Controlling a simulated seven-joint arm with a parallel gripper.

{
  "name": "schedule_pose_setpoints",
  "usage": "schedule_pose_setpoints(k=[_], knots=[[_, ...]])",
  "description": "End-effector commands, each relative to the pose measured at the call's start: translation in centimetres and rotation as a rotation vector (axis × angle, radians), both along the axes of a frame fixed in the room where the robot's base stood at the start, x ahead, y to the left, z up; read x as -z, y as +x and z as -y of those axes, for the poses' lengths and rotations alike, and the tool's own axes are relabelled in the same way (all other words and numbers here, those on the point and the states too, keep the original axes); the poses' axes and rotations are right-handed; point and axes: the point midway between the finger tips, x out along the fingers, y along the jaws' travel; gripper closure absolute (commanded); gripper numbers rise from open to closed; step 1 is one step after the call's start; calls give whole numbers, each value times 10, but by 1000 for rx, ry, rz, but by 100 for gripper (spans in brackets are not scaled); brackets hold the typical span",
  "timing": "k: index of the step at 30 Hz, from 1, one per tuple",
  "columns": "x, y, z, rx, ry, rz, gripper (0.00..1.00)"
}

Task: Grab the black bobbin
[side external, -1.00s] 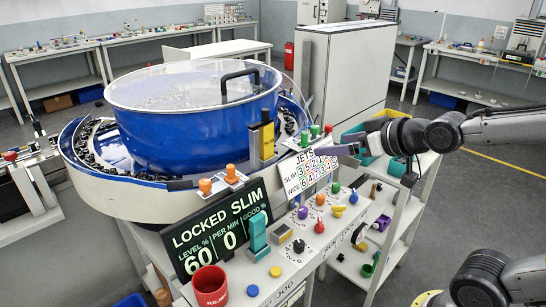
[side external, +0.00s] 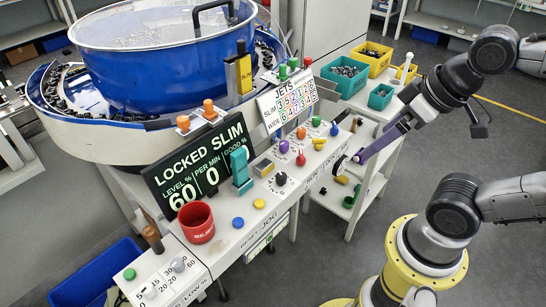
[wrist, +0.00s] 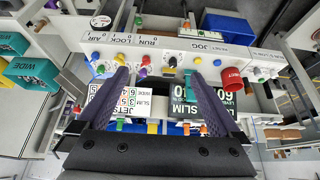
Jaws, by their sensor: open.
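I cannot clearly pick out a black bobbin in either view. My gripper (side external: 360,158) is open and empty, reaching down and left beside the right end of the white control panel (side external: 308,188). In the wrist view my gripper's two dark purple fingers (wrist: 158,74) are spread wide, with the panel's knobs beyond them. A black knob (side external: 280,178) stands on the panel to the left of my gripper; it appears to be a panel control. A round dial (side external: 341,165) shows just left of the fingertips. Small shelf items below are partly hidden.
A blue-sided bowl feeder (side external: 150,45) stands at the left. Teal and yellow bins (side external: 344,76) stand behind my gripper. The locked slim display (side external: 205,165) and a red reject cup (side external: 198,222) stand on the left of the panel.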

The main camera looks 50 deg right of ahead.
Motion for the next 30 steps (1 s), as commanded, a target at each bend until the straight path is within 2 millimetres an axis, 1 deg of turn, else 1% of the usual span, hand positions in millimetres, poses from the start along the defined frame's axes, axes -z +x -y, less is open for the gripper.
schedule_pose_setpoints(k=[4, 8, 9, 11, 12, 20, 23, 26, 28, 29, 30], knots=[[0, 0, 0, 0, 0, 1, 0], [0, 0, 0, 0, 0, 1, 23], [0, 0, 0, 0, 0, 2, 31], [0, 1, 0, 0, 0, 2, 41], [0, 1, 0, 0, 0, 2, 45], [0, 1, 0, 2, 1, 2, 45], [0, 0, 0, 32, 17, -3, 45], [2, -6, 0, 107, 55, -34, 45], [-9, -7, 0, 183, 93, -37, 45], [-17, -5, 0, 221, 113, -31, 45], [-30, -2, 0, 272, 140, -26, 45]])
